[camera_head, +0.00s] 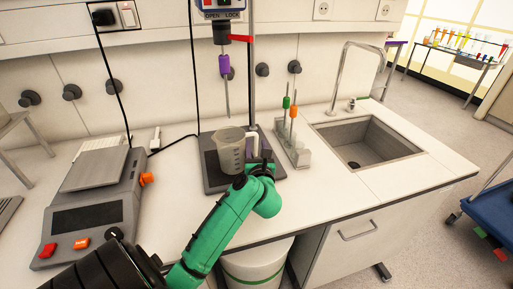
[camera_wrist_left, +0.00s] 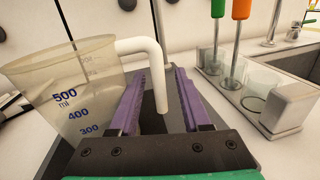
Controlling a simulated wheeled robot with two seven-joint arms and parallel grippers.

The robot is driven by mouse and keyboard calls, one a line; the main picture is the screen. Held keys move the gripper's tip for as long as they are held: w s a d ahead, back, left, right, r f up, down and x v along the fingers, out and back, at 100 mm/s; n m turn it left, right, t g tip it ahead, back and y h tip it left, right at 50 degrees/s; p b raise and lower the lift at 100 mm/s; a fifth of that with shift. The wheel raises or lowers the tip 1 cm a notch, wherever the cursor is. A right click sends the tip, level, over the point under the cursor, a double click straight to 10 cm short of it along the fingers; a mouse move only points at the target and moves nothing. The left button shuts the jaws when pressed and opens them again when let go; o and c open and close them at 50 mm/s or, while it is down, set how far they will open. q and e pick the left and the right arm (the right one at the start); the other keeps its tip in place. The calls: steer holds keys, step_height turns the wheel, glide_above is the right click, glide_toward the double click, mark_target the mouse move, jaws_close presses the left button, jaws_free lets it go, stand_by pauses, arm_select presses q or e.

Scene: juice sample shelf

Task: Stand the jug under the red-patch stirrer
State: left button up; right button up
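The jug (camera_head: 229,152) is a clear measuring beaker standing upright on the dark base plate (camera_head: 212,182) of the stirrer. In the left wrist view the jug (camera_wrist_left: 75,95) has volume marks and a white handle (camera_wrist_left: 142,46). The stirrer head (camera_head: 219,12) shows a red patch and a purple chuck (camera_head: 224,66); its thin shaft ends just above the jug's rim in the picture. My left gripper (camera_head: 260,160) is at the handle side of the jug. Its purple fingers (camera_wrist_left: 158,88) are open, one either side of the handle's hanging part, with gaps visible. My right gripper is not in view.
A rack (camera_head: 293,147) with green and orange tools stands close right of the base plate. A sink (camera_head: 366,143) lies further right. A balance (camera_head: 93,200) with red and orange buttons stands left. Free bench top lies between balance and base plate.

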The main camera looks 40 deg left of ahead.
arm_select(q)
steer(key=shift+r, duration=0.15)
steer(key=b+v, duration=0.1)
steer(key=v, duration=0.3)
steer(key=b+v, duration=0.2)
steer(key=v, duration=0.3)
steer(key=shift+s+d+f, duration=0.2)
steer(key=v, duration=0.1)
steer(key=p+v, duration=0.1)
steer(key=shift+s+d+r, duration=0.2)
steer(key=shift+s+r, duration=0.05)
steer(key=shift+r, duration=0.05)
steer(key=shift+w+f, duration=0.1)
